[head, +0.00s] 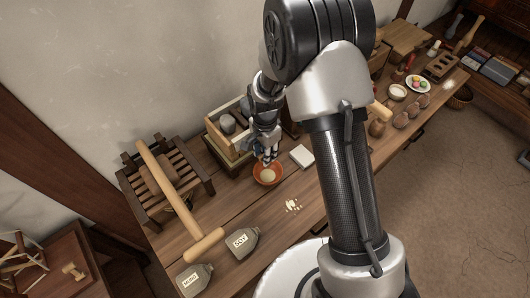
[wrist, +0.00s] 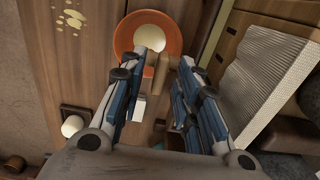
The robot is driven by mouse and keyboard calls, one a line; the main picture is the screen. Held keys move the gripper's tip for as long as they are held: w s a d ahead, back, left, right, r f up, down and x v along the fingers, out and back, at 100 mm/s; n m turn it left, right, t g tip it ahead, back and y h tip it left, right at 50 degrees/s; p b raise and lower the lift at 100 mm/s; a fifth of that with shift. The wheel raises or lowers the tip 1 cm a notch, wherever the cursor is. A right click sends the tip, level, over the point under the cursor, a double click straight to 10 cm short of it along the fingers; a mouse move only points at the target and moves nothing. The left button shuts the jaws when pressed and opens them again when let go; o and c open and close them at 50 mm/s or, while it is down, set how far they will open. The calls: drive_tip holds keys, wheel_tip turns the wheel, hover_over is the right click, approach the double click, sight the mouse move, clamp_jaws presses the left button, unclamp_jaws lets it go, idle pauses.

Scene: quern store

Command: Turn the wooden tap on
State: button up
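In the wrist view, a pale brown wooden piece, which looks like the wooden tap (wrist: 161,74), shows between the fingertips of my gripper (wrist: 170,64). An orange bowl (wrist: 124,42) with a cream content lies beyond the fingertips. In the head view, my gripper (head: 267,156) points down over the back edge of the same bowl (head: 268,181). The tap cannot be made out there.
A white block (head: 302,156) lies right of the bowl. Pale crumbs (head: 292,205) lie in front.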

drive_tip(key=shift+c, duration=0.6)
clamp_jaws()
drive_tip(key=shift+n, duration=0.3)
drive_tip(key=n+p, duration=0.1)
drive_tip(key=n, duration=0.5)
drive_tip(key=n+p, duration=0.1)
drive_tip(key=n, duration=0.4)
drive_tip(key=shift+n, duration=0.3)
drive_tip(key=n, duration=0.5)
drive_tip(key=shift+n+p, duration=0.3)
drive_tip(key=shift+p, duration=0.1)
drive_tip(key=shift+o, duration=0.6)
unclamp_jaws()
